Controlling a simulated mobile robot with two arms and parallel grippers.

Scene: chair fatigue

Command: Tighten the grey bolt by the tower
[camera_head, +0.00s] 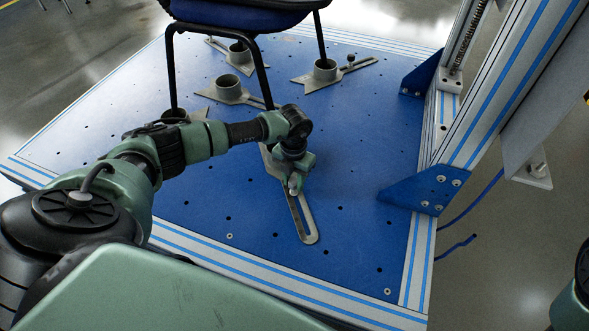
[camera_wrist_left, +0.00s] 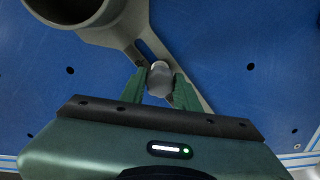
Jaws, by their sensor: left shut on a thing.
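The grey bolt (camera_wrist_left: 159,79) stands in the slot of a grey clamp bracket (camera_wrist_left: 191,97), with its rounded head up. In the left wrist view my left gripper (camera_wrist_left: 160,88) has its two green fingers on either side of the bolt head, shut on it. In the head view my left gripper (camera_head: 295,186) points down at the slotted bracket (camera_head: 304,222), and the bolt is mostly hidden by the gripper. The tower (camera_head: 500,80) rises at the right edge of the blue platform. My right gripper is not in view.
A blue chair (camera_head: 240,14) with black legs stands on the platform (camera_head: 350,200). Other grey brackets with round cups (camera_head: 228,88) sit around its legs. Blue gussets (camera_head: 425,190) brace the tower's foot. The platform's front right area is clear.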

